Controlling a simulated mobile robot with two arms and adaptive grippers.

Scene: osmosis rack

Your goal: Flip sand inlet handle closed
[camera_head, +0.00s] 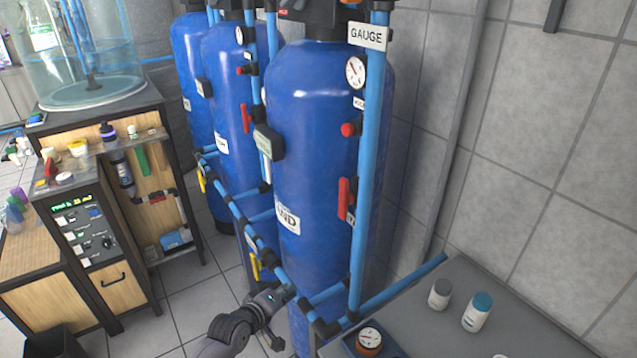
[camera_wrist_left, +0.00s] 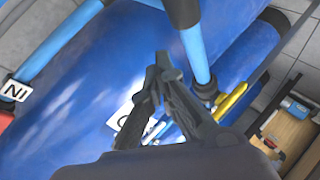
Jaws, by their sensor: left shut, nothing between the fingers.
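The sand tank (camera_head: 315,150) is the nearest big blue cylinder, with a partly hidden label ending in "ND" (camera_head: 287,218). A red handle (camera_head: 343,197) hangs upright along the blue pipe on its right side, beside a small, partly hidden label. In the left wrist view a label reading "IN" (camera_wrist_left: 15,91) and a bit of red (camera_wrist_left: 5,119) show at the left edge. My left gripper (camera_head: 287,292) is low in front of the tank, below and left of the red handle and apart from it. Its fingers (camera_wrist_left: 162,65) are shut and empty. My right gripper is out of view.
Blue pipes (camera_head: 358,275) run beside and below the tank, close to my left gripper. A yellow handle (camera_head: 255,266) hangs on the lower pipe. A grey table (camera_head: 455,325) with two bottles stands at the lower right. More blue tanks (camera_head: 225,80) stand behind.

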